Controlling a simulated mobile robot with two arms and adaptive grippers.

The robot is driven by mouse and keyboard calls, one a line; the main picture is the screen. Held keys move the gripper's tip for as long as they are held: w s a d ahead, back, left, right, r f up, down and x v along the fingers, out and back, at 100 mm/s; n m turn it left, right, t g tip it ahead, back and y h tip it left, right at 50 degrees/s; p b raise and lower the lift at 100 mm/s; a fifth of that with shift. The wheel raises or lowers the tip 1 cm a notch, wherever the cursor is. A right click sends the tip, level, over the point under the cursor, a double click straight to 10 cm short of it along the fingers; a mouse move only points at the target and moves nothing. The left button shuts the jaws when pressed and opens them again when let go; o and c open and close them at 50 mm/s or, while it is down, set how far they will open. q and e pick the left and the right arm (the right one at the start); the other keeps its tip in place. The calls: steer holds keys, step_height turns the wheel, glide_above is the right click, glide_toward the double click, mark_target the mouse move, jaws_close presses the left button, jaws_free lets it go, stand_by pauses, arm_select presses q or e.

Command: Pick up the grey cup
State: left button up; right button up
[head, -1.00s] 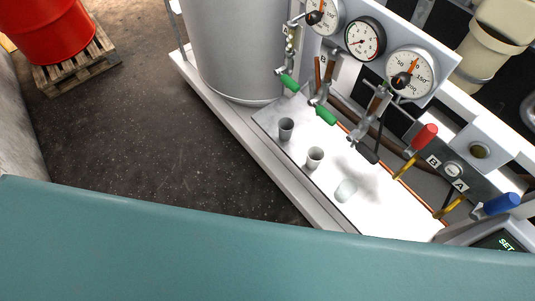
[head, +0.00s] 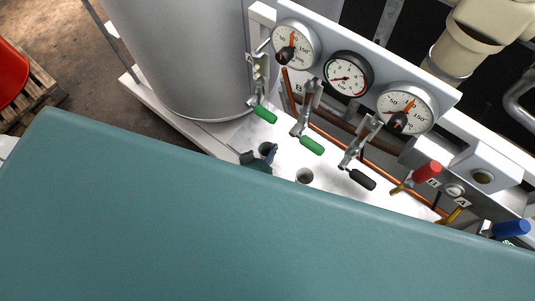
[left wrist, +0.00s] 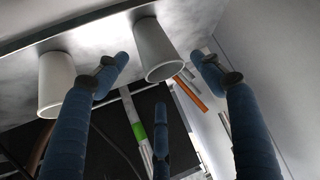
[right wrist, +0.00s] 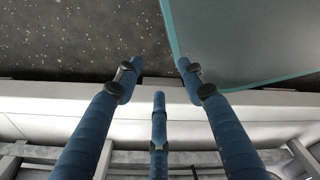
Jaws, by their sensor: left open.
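The grey cup (head: 267,149) stands upright on the white shelf under the gauges, in the head view. In the left wrist view the grey cup (left wrist: 158,52) shows between the fingertips. My left gripper (head: 258,157) is open, with its fingers around the cup's sides, not closed on it. The fingertips also show in the left wrist view (left wrist: 160,59). My right gripper (right wrist: 159,66) is open and empty in the right wrist view, above a pale ledge. It does not show in the head view.
A white cup (head: 304,176) stands right of the grey one, near my left gripper's finger in the left wrist view (left wrist: 56,82). Green-handled valves (head: 311,145) and gauges (head: 347,74) are close behind. A large drum (head: 185,60) stands left. A teal surface fills the foreground.

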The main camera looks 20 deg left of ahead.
mark_target(269, 149)
arm_select(q)
steer(key=x, duration=0.4)
steer(key=shift+a+f, duration=0.15)
steer(key=shift+f, duration=0.15)
steer(key=shift+w+f, duration=0.35)
steer(key=c, duration=0.6)
steer(key=shift+c, duration=0.7)
arm_select(e)
steer(key=shift+w+a+f, duration=0.1)
steer(key=shift+w+a, duration=0.35)
steer(key=shift+a, duration=0.1)
